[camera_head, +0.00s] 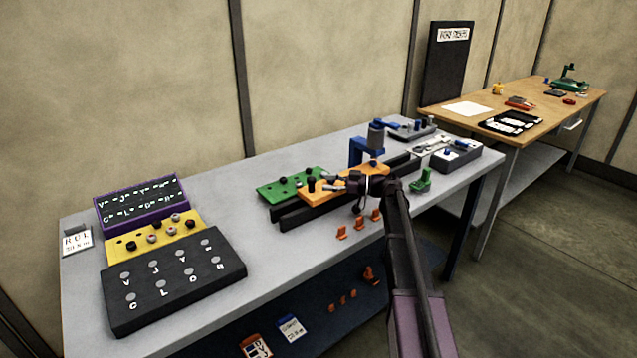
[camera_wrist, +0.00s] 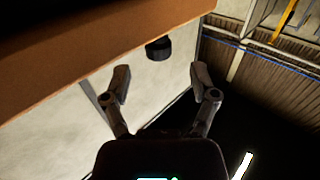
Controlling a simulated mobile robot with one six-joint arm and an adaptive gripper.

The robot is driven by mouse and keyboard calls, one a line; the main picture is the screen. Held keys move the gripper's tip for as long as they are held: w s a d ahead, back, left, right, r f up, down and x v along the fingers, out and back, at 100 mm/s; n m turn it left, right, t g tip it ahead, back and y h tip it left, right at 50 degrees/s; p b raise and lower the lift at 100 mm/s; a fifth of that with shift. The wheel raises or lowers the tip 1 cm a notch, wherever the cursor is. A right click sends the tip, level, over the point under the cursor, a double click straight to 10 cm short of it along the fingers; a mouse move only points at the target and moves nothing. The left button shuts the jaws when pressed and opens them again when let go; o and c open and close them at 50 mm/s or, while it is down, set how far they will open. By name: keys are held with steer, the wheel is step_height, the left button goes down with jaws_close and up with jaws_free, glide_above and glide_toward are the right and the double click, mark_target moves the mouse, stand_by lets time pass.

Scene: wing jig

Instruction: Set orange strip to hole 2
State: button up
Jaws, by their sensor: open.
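The orange strip (camera_head: 325,190) lies tilted across dark rails in the middle of the grey bench, with dark knobs on it. It fills the upper left of the wrist view (camera_wrist: 90,50), very close. A black knob (camera_wrist: 158,48) shows at its edge there, ahead of the fingers. My gripper (camera_wrist: 162,82) is open, with nothing between its fingers. In the head view my gripper (camera_head: 372,184) is at the strip's right part and hides some of it. I cannot make out which hole is hole 2.
A green strip (camera_head: 290,186) lies behind left. A blue clamp-like stand (camera_head: 366,150) rises behind my gripper. Small orange pieces (camera_head: 342,232) lie at the front edge, and a green piece (camera_head: 421,180) at right. A black lettered board (camera_head: 172,280) is at left. Bench between is clear.

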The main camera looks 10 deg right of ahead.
steer(key=shift+v, duration=1.15)
steer(key=shift+r, duration=0.15)
